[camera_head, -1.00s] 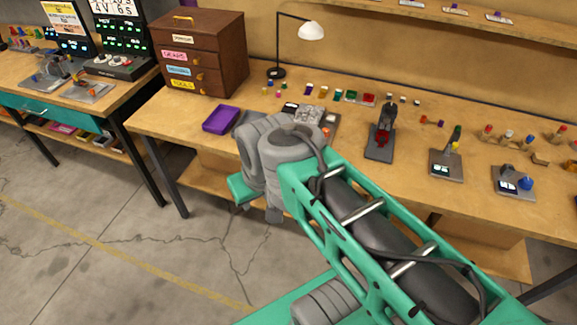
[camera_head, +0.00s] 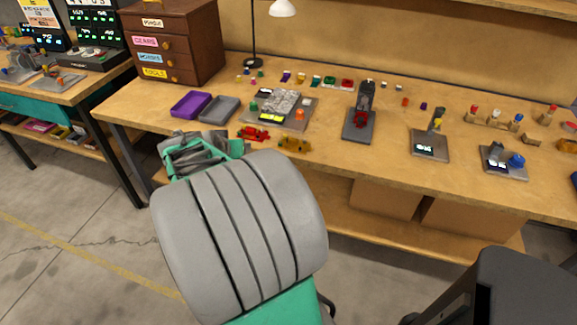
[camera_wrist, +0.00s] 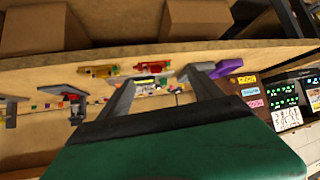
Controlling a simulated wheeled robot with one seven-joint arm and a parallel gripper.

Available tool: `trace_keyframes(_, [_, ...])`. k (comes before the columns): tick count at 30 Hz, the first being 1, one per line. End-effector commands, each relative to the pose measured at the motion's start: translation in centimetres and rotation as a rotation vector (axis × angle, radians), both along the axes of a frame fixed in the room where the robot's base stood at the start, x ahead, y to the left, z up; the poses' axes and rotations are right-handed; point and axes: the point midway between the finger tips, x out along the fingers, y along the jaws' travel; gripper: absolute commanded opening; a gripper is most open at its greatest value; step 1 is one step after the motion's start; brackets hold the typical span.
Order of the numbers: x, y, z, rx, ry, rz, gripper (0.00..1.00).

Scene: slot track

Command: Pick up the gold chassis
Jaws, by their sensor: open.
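The gold chassis (camera_head: 294,144) lies on the bench near its front edge, just right of a red chassis (camera_head: 253,133). In the wrist view the gold chassis (camera_wrist: 98,71) is left of the red chassis (camera_wrist: 152,66), near the bench edge. My gripper (camera_wrist: 160,78) is open and empty. Its two grey fingers are spread, with the red chassis seen between them and the gold one outside the left finger. In the head view my gripper (camera_head: 203,152) is partly hidden by my arm, at the bench's front edge left of both chassis.
A purple tray (camera_head: 191,105) and a grey tray (camera_head: 220,109) sit left of a grey track board (camera_head: 285,106). A dark stand holding a red part (camera_head: 360,120) is to the right. A wooden drawer cabinet (camera_head: 172,40) stands at the back left.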

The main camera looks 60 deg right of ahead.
Motion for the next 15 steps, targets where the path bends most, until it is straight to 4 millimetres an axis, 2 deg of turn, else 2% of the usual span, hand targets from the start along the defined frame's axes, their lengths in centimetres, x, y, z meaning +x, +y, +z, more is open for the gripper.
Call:
trace_keyframes(1, [-2.8, -4.7, -4.3, -0.067, -0.026, -0.118, 0.80])
trace_keyframes(3, [-6.2, -9.2, -5.7, -0.158, -0.057, -0.236, 0.85])
trace_keyframes(4, [-7.4, -10.6, -6.0, -0.191, -0.067, -0.271, 0.88])
trace_keyframes(6, [-9.4, -12.7, -6.3, -0.246, -0.080, -0.324, 0.94])
trace_keyframes(8, [-10.2, -13.8, -6.2, -0.270, -0.086, -0.345, 0.99])
trace_keyframes(15, [-10.1, -16.8, -7.3, -0.274, -0.086, -0.346, 1.00])
